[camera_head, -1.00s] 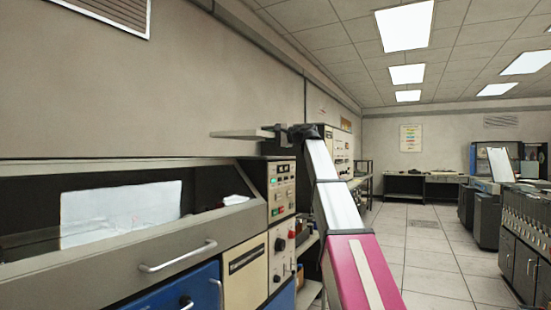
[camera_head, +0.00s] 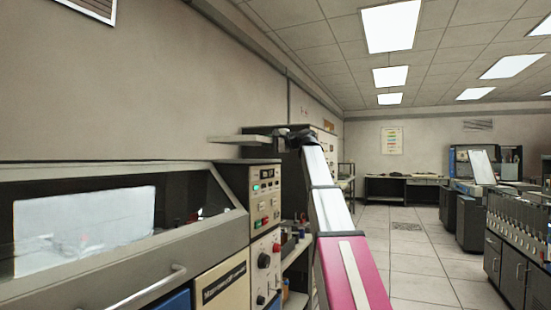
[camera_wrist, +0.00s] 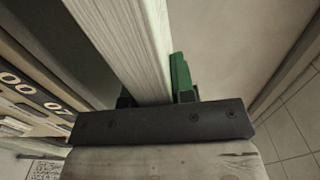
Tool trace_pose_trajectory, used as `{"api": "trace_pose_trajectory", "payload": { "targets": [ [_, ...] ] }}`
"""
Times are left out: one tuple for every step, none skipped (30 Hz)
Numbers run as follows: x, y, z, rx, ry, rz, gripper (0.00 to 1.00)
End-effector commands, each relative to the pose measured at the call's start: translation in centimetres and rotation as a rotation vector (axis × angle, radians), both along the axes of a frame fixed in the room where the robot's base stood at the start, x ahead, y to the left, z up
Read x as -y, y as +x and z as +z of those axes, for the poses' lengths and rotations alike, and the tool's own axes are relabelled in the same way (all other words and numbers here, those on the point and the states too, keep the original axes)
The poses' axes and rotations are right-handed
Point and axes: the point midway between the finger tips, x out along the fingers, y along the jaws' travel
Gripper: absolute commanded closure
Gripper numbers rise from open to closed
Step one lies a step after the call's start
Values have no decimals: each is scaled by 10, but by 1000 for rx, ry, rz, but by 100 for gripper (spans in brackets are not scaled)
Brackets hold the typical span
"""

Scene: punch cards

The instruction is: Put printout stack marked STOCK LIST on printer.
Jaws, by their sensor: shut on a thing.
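My gripper (camera_head: 284,139) is at the end of my raised arm, in the middle of the head view. It is shut on a pale, flat paper stack (camera_head: 239,140), which sticks out to its left, held about level. In the wrist view the stack (camera_wrist: 122,40) shows its fine layered edge between the fingers, with a green finger pad (camera_wrist: 180,74) on its right side. No STOCK LIST marking is readable. A grey-lidded machine (camera_head: 205,255) with a window and white paper inside fills the lower left and looks like the printer. The stack is above and beyond it.
A control panel (camera_head: 264,200) with knobs and lit buttons stands beside the lidded machine, with open shelves (camera_head: 297,258) behind. Cabinets (camera_head: 517,250) line the right side. The tiled floor (camera_head: 415,246) between is clear.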

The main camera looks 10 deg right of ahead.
Motion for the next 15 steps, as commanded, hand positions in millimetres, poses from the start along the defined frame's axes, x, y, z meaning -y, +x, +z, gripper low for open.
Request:
{"api": "trace_pose_trajectory", "payload": {
  "targets": [
    [10, -3, -5, 1, 3, -1, 100],
    [14, -4, -8, 1, 3, 0, 100],
    [20, -4, -11, 1, 3, -1, 100],
    [24, -5, -14, 1, 3, -1, 100],
    [27, -5, -16, 1, 3, -1, 100],
    [31, -6, -18, 1, 3, -1, 100],
    [33, -6, -19, 1, 3, 0, 100],
    [35, -6, -20, 1, 3, 0, 100],
    [36, -6, -21, 2, 2, 1, 100],
    [37, -7, -22, 2, 2, 1, 100],
    [38, -7, -23, 2, 2, 1, 100],
    [38, -7, -24, 2, 2, 1, 100],
    [38, -7, -26, 2, 2, 2, 100],
    [38, -7, -29, 1, 3, 2, 100],
    [38, -7, -33, 1, 3, 1, 100]
  ]
}}
